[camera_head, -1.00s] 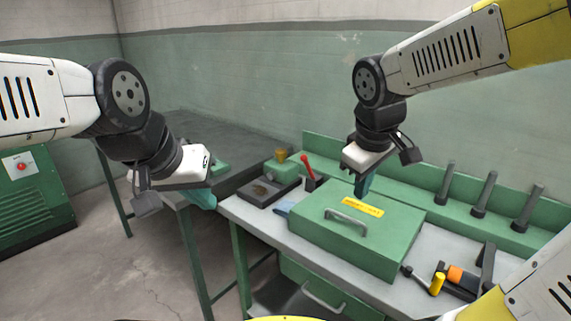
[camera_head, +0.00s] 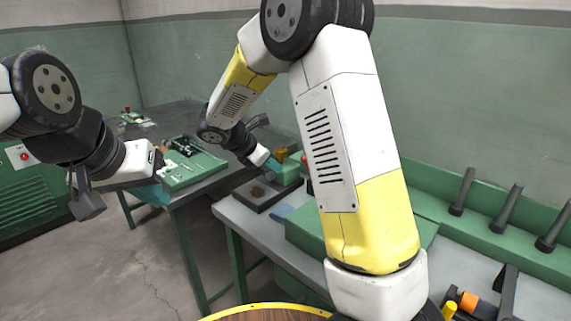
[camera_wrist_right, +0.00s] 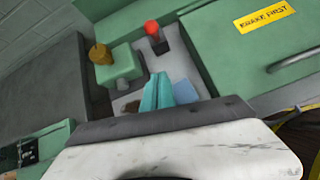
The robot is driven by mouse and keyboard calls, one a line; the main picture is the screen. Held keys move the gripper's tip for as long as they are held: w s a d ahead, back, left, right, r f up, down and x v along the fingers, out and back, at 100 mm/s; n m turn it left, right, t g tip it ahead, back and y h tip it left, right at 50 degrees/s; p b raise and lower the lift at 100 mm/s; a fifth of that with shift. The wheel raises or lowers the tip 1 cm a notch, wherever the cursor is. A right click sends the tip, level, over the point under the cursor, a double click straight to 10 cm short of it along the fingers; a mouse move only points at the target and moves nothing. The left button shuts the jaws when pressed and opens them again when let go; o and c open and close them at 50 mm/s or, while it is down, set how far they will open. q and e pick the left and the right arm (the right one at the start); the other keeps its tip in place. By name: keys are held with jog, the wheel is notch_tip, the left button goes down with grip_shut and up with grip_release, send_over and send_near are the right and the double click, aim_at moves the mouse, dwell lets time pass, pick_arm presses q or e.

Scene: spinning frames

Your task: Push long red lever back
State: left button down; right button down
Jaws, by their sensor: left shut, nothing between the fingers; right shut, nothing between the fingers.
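The red lever shows in the head view only as a bit of its red knob (camera_head: 305,159), mostly hidden behind my right arm. In the right wrist view its red knob (camera_wrist_right: 152,27) and dark base stand beyond my fingers, apart from them. My right gripper (camera_head: 273,166) is shut and empty, left of the lever and near a green block with a yellow-brown knob. Its teal fingers (camera_wrist_right: 165,92) point toward the grey bench top in the wrist view. My left gripper (camera_head: 160,190) is shut and empty, far left of the lever, in front of the other table.
A green box with a yellow label (camera_wrist_right: 265,15) stands right of the lever. The green block (camera_wrist_right: 120,68) is left of it. A blue cloth (camera_wrist_right: 187,93) lies by my right fingers. Black posts (camera_head: 508,205) and tools are at the right. A green tray (camera_head: 205,165) lies on the left table.

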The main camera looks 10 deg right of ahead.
jog(key=w+d+f, duration=0.5)
jog(key=d, duration=0.4)
jog(key=shift+w, duration=0.15)
dwell(0.4)
